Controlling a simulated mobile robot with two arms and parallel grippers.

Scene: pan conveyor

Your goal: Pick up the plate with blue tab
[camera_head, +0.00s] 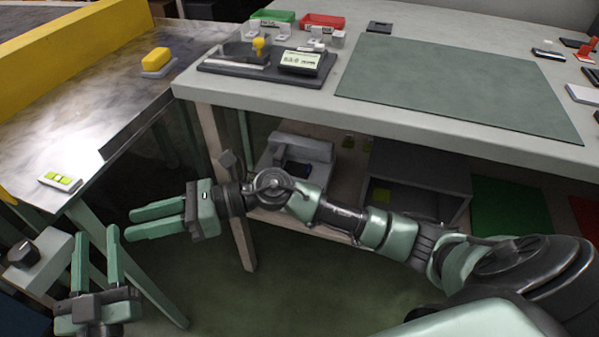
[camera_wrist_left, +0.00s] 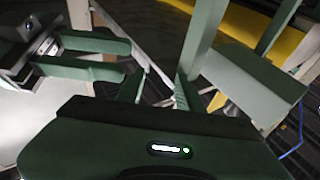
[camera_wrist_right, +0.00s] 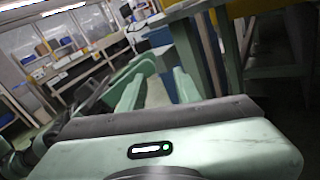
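I cannot make out a plate with a blue tab in any view. My left gripper (camera_head: 97,243) is at the lower left of the head view, fingers pointing up, parted and empty. My right gripper (camera_head: 131,225) reaches in from the right, fingers pointing left, parted and empty, just above and right of the left one. Its two green fingers also show at the left of the left wrist view (camera_wrist_left: 98,57). Both grippers are apart from any object.
A metal-topped table (camera_head: 120,100) at left carries a yellow block on a grey base (camera_head: 157,62) and a small box with yellow-green buttons (camera_head: 60,182). A white workbench (camera_head: 450,120) holds a grey-green mat (camera_head: 450,85), a dark tray with a display (camera_head: 301,62), and green and red bins (camera_head: 322,21).

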